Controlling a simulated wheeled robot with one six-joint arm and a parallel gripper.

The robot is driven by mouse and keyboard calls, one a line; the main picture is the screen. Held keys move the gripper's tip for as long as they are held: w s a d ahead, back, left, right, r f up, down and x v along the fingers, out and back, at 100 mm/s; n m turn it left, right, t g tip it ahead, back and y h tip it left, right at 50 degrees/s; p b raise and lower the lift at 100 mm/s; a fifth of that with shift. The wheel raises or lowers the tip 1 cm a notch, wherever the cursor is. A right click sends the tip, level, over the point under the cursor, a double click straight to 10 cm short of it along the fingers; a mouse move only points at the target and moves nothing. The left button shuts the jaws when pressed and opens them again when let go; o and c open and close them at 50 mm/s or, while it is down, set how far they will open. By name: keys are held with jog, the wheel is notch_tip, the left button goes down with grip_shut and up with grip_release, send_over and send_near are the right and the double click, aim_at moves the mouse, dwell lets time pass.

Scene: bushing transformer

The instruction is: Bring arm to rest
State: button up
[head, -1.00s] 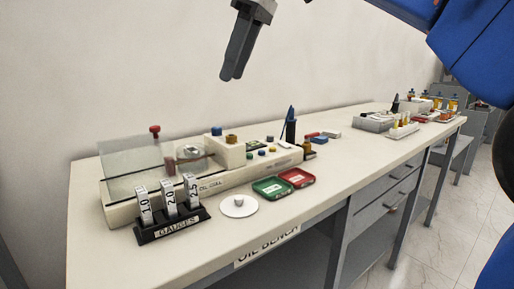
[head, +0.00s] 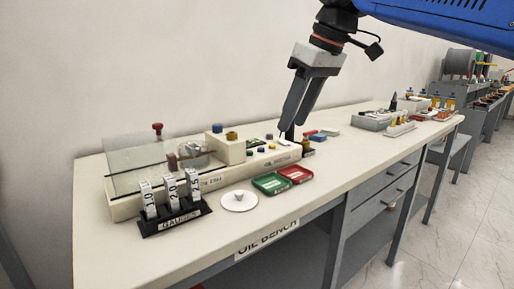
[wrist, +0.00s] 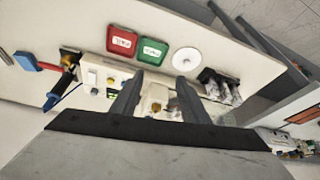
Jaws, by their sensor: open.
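My gripper (head: 299,128) hangs over the back part of the oil bench (head: 250,216) in the head view, with its two fingers pointing down and slightly left. In the wrist view my gripper (wrist: 152,88) shows its two dark fingers apart with nothing held between them. The test unit (head: 225,172) lies below and to the left of the fingers in the head view. The blue arm link (head: 440,22) above is mine and crosses the upper right of the head view.
A gauge rack (head: 175,217), a white dish (head: 239,207), a green tray (head: 270,190) and a red tray (head: 296,179) stand along the bench front. A clear panel (head: 140,157) rises at the left. A grey tray (head: 372,124) and small bottles stand farther right. The front right bench top is clear.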

jog(key=s+d+f+m+h, duration=0.1)
jog(key=s+d+f+m, duration=0.2)
jog(key=f, duration=0.8)
jog(key=s+d+f+m+t+h, duration=0.1)
jog(key=s+d+f+m, duration=0.2)
jog(key=s+d+f, duration=0.5)
jog(key=s+d+f+m+t+h, duration=0.1)
jog(key=s+d+f+m, duration=0.2)
jog(key=f, duration=1.3)
jog(key=s+d, duration=0.3)
jog(key=d, duration=0.3)
jog(key=shift+s+d+m, duration=0.2)
jog(key=shift+d+m, duration=0.2)
